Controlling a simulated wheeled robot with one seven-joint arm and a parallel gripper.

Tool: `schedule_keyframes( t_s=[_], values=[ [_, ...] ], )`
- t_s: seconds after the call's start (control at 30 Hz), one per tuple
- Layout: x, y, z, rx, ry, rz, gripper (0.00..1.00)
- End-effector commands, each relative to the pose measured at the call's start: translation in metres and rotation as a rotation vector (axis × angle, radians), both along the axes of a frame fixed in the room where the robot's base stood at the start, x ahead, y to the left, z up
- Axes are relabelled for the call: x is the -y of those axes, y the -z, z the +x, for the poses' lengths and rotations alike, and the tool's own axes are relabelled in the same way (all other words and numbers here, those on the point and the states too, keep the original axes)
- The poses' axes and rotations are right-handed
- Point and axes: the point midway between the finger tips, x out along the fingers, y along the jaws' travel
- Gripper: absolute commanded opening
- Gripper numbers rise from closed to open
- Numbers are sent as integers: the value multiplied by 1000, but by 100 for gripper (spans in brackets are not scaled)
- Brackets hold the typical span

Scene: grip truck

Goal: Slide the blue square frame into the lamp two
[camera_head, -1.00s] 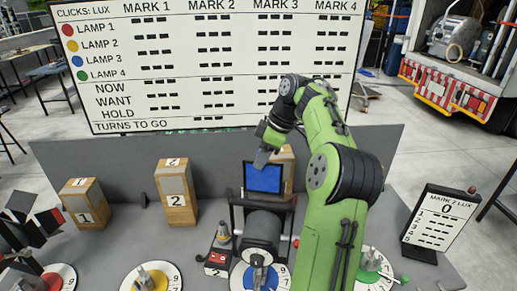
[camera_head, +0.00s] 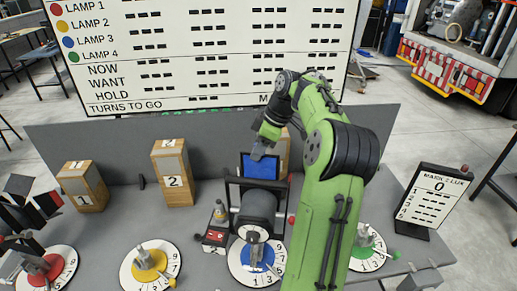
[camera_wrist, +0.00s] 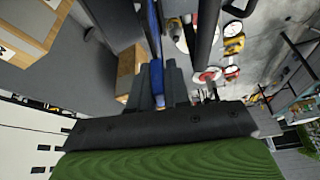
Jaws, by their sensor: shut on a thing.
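The blue square frame (camera_head: 260,167) has a dark border and a blue pane. It stands nearly upright just behind and above the black lamp (camera_head: 258,207) at centre, which sits over the blue dial (camera_head: 262,262). My gripper (camera_head: 260,152) is shut on the frame's top edge. In the wrist view the frame (camera_wrist: 155,28) shows nearly edge-on as a thin blue strip between my gripper's fingers (camera_wrist: 158,85). The frame's lower edge meets the lamp's top bracket in the picture; whether it touches or sits in a slot, I cannot tell.
Wooden boxes marked 1 (camera_head: 82,188) and 2 (camera_head: 174,174) stand left. A yellow dial (camera_head: 150,265), red dial (camera_head: 40,270) and green dial (camera_head: 366,250) line the grey table's front. A small sign (camera_head: 432,202) stands right. A large board (camera_head: 200,60) rises behind.

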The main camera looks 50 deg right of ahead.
Motion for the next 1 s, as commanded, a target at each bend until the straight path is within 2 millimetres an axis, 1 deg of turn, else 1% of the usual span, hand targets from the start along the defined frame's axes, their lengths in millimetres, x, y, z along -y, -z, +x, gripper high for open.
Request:
schedule_keyframes(
  t_s=[0.13, 0.47, 0.73, 1.0],
  values=[
    [1, 5, 0, 0, 0, 0, 0],
    [1, 5, 0, 0, 0, 0, 0],
    [1, 10, -2, 0, 0, 0, 0],
    [1, 10, -2, 0, 0, 0, 0]
  ],
)
